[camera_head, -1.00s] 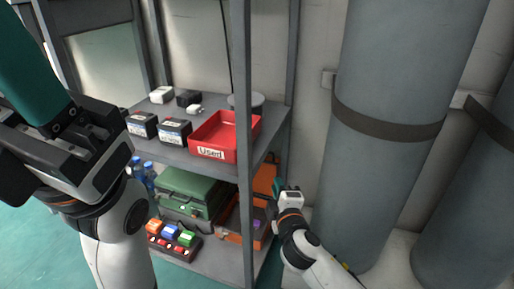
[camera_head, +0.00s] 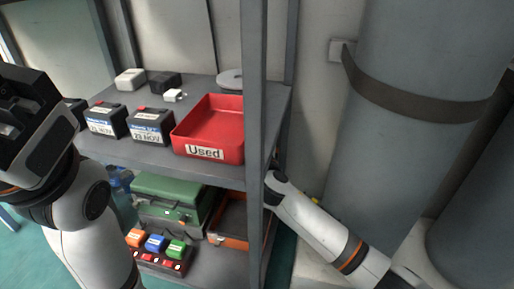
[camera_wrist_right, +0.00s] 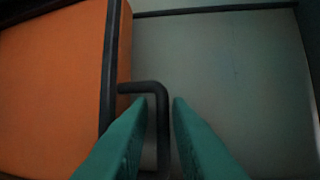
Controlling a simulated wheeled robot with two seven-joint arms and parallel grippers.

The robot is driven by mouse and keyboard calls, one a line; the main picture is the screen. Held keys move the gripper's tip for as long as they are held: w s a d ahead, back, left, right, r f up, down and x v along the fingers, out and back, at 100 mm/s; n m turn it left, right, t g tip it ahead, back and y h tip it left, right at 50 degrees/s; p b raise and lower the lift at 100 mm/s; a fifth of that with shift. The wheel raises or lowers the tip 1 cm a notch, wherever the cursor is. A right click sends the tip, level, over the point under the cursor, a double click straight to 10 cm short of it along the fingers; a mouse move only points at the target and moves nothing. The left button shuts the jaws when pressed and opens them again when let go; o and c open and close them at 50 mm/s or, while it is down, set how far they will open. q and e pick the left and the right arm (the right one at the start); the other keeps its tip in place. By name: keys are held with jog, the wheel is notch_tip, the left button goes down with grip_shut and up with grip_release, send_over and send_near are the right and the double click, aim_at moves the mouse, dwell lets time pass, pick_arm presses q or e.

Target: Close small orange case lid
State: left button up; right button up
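The small orange case (camera_head: 228,222) lies on the lower shelf, right of the green case, partly behind the front post. Its raised lid, seen earlier, does not show in the head view now. In the right wrist view an orange panel (camera_wrist_right: 50,80) with a dark edge fills the left side, and a black bent handle (camera_wrist_right: 162,115) sticks out from it. My right gripper (camera_wrist_right: 160,108) has its teal fingers on either side of the handle, with a narrow gap visible; in the head view the post hides it. My left gripper (camera_head: 22,105) is at the left edge, away from the case, fingers unclear.
A grey post (camera_head: 256,130) stands before the case. The green case (camera_head: 170,197) and a box of coloured blocks (camera_head: 160,252) sit beside it. Above are a red "Used" tray (camera_head: 208,128) and batteries (camera_head: 152,125). A large grey cylinder (camera_head: 425,110) stands at right.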

jog(key=shift+w, duration=0.6)
grip_shut()
jog(key=s+p, duration=0.1)
jog(key=s+a+p, duration=0.1)
jog(key=s, duration=0.1)
jog(key=s+f+p, duration=0.1)
jog(key=s, duration=0.1)
jog(key=shift+a+p, duration=0.4)
